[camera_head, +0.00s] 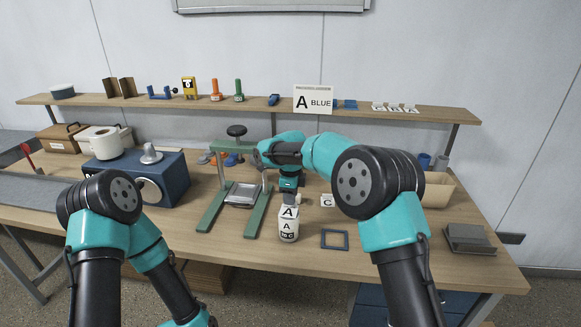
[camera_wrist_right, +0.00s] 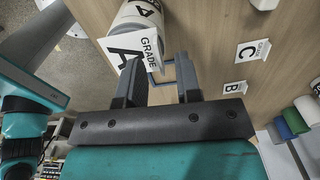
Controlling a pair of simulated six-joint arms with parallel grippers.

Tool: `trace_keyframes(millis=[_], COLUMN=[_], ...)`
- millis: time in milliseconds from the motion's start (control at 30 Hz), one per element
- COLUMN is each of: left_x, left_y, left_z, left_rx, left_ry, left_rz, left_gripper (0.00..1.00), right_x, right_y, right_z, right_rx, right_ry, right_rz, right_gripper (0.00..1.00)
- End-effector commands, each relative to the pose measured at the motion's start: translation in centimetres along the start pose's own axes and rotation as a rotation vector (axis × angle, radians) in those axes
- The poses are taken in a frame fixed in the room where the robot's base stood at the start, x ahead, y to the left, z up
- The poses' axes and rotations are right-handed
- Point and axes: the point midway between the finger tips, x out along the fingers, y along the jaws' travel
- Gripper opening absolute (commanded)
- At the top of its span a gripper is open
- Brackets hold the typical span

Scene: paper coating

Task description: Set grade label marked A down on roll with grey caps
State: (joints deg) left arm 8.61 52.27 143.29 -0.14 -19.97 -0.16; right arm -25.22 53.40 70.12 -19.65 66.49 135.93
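The white grade label marked A (camera_head: 289,211) is at the top of a white upright roll (camera_head: 288,232), below my right gripper (camera_head: 290,197). In the right wrist view the label (camera_wrist_right: 137,52) lies against the roll (camera_wrist_right: 140,14), whose rim looks grey. My right gripper's fingers (camera_wrist_right: 160,75) are apart with a gap between them; the label is at the tip of the left finger. I cannot tell whether that finger touches it. The roll's caps are mostly hidden. My left arm runs out of the bottom of the head view, its gripper out of sight.
Label C (camera_head: 327,200) stands right of the roll; label B (camera_wrist_right: 234,87) shows in the wrist view. A dark blue square frame (camera_head: 334,239) lies beside the roll. A green press stand (camera_head: 240,192) is to the left. A sign reading A BLUE (camera_head: 313,99) stands on the shelf.

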Motion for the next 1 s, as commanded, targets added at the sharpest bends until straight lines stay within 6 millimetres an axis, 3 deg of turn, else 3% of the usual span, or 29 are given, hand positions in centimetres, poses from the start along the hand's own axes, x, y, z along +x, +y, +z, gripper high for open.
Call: trace_keyframes(millis=[700,1000], left_x=[0.0,0.0], left_y=[0.0,0.0], left_z=[0.0,0.0], left_rx=[0.000,0.000], left_ry=[0.000,0.000], left_rz=[0.000,0.000], left_gripper=[0.43,0.43], right_x=[-13.2,-15.9], right_y=[0.0,0.0], right_z=[0.0,0.0], right_rx=[0.000,-0.001], right_ry=[-0.002,0.000], right_rz=[-0.002,0.000], right_gripper=[0.32,0.32])
